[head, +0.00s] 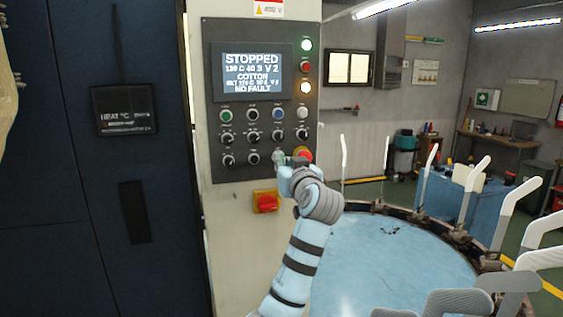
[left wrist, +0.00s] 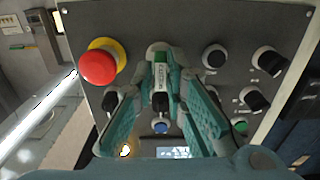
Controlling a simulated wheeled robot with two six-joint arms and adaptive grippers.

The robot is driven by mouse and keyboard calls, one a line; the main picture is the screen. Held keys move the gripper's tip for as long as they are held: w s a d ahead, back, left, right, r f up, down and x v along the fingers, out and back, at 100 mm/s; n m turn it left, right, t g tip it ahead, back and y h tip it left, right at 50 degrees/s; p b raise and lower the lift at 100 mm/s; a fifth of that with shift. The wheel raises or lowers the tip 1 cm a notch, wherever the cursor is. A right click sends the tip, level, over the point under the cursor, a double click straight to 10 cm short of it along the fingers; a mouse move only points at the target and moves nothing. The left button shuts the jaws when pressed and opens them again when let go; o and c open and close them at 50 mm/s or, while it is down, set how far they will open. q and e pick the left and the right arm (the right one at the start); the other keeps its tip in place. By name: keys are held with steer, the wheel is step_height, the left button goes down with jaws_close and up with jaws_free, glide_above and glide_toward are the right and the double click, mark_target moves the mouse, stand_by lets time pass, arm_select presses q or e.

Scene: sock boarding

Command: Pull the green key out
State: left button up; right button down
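The control panel (head: 238,170) stands in the middle of the head view. My left gripper (head: 291,161) is at its lower right, next to the red emergency stop button (head: 304,153), and largely covers the key switch there. In the left wrist view the two teal fingers (left wrist: 162,66) reach to the panel face, one on each side of a small pale and green key (left wrist: 160,76). The fingertips are very close to the key; I cannot tell whether they press on it.
A red and yellow switch (head: 265,202) sits below the panel. Rows of knobs (head: 253,137) and a lit screen reading STOPPED (head: 252,76) are above. A round blue table (head: 400,255) ringed by upright white boards (head: 344,158) stands to the right. Dark cabinet doors (head: 60,200) stand left.

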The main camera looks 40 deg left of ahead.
arm_select(q)
steer(key=shift+w+a, duration=0.35)
steer(key=shift+a, duration=0.2)
steer(key=shift+d, duration=0.15)
steer(key=shift+c, duration=0.4)
jaws_close()
steer(key=shift+s, duration=0.1)
steer(key=shift+v, duration=2.25)
steer(key=shift+d, duration=0.1)
